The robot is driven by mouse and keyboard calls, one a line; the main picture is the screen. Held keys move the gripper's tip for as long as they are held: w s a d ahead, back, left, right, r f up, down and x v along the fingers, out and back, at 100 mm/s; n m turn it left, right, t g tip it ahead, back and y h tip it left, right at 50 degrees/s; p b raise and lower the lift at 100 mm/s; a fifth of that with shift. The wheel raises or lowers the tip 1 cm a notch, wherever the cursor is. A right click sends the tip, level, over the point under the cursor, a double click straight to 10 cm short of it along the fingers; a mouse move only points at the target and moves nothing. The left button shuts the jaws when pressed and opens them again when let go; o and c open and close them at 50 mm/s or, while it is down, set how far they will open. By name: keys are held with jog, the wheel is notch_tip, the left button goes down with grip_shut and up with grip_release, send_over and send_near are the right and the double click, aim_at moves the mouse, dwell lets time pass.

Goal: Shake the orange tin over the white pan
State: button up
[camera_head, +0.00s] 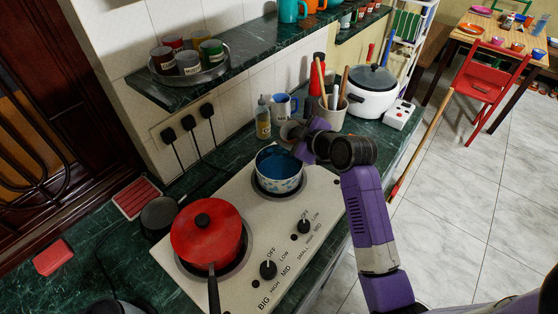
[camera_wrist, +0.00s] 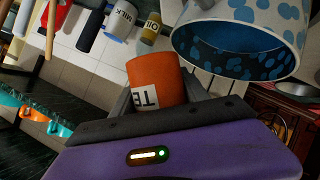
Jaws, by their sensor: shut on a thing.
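The white pan (camera_head: 280,184), with blue spots outside and a blue inside, stands on the rear burner in the head view. It also shows large at the top right of the wrist view (camera_wrist: 238,35). My gripper (camera_wrist: 160,95) is shut on the orange tin (camera_wrist: 155,75), which has a white label reading "TE". In the wrist view the tin is beside the pan's rim, and the picture is turned over. In the head view my gripper is near the pan's far side, and I cannot make out the tin there.
A red lidded pot (camera_head: 207,235) stands on the front burner of the stove (camera_head: 250,232). An oil bottle (camera_head: 262,118), a milk mug (camera_head: 283,106) and a utensil holder (camera_head: 331,113) stand behind the pan. A shelf (camera_head: 245,62) overhangs the counter with several tins on a tray.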

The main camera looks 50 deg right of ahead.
jog(key=shift+a, duration=0.1)
dwell(0.3)
jog(key=shift+a+f+n+h+b, duration=0.15)
jog(key=shift+f+n+h+b, duration=0.25)
jog(key=shift+n+h+b, duration=0.3)
dwell(1.7)
jog(key=shift+r+n+h, duration=0.3)
jog(key=shift+r+n, duration=0.2)
jog(key=shift+r, duration=0.65)
dwell(1.4)
jog(key=shift+f+n+h+b, duration=0.4)
jog(key=shift+n+h+b, duration=0.1)
jog(key=shift+b, duration=0.7)
dwell(1.5)
